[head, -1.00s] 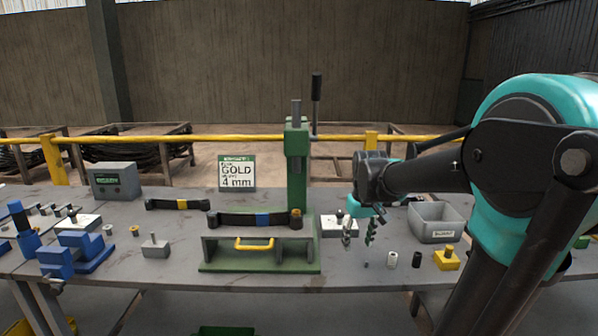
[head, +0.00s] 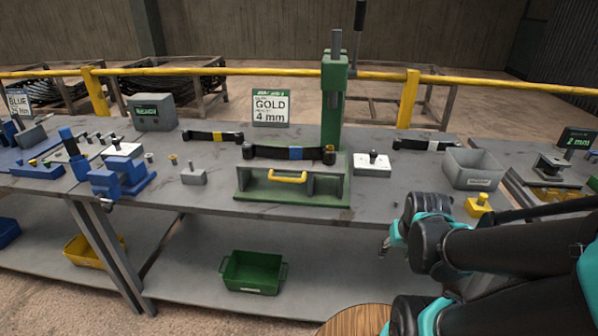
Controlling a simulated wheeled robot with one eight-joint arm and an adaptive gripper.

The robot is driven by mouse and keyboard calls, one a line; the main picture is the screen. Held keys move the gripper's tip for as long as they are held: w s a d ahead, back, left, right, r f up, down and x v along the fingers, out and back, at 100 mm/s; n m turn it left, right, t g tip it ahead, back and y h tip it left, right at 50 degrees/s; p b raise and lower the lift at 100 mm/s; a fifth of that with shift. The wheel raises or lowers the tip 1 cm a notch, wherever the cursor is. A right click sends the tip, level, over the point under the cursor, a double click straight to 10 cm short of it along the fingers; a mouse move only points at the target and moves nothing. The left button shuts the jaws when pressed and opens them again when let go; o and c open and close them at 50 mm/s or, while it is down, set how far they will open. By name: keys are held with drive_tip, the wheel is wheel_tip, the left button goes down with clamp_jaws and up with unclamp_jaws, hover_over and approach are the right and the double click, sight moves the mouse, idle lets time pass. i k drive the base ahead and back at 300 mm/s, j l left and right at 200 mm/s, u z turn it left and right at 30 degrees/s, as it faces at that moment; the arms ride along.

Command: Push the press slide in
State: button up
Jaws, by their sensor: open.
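The green press (head: 333,95) stands on the bench, with a lever at its top. At its base is the press slide, marked by a yellow handle (head: 287,176) facing the front. How far the slide stands out is hard to tell. A dark leaf spring with a blue band (head: 294,153) lies across the top of the press base. My gripper (head: 385,248) is in front of the bench, low and to the right of the press, apart from the handle. It is open; its fingers are small and partly hidden by my arm.
A white block (head: 371,166) and a grey bin (head: 470,169) stand right of the press. A yellow block (head: 478,205) is near the front edge. A blue fixture (head: 122,176) is at left. A green crate (head: 252,272) sits on the lower shelf. Bench space before the handle is clear.

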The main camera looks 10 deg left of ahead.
sight(244, 167)
drive_tip(key=k+l, duration=0.15)
drive_tip(key=l, duration=0.25)
drive_tip(key=k+l+u, duration=0.1)
drive_tip(key=l, duration=0.35)
drive_tip(key=k+l, duration=0.15)
drive_tip(key=l, duration=0.25)
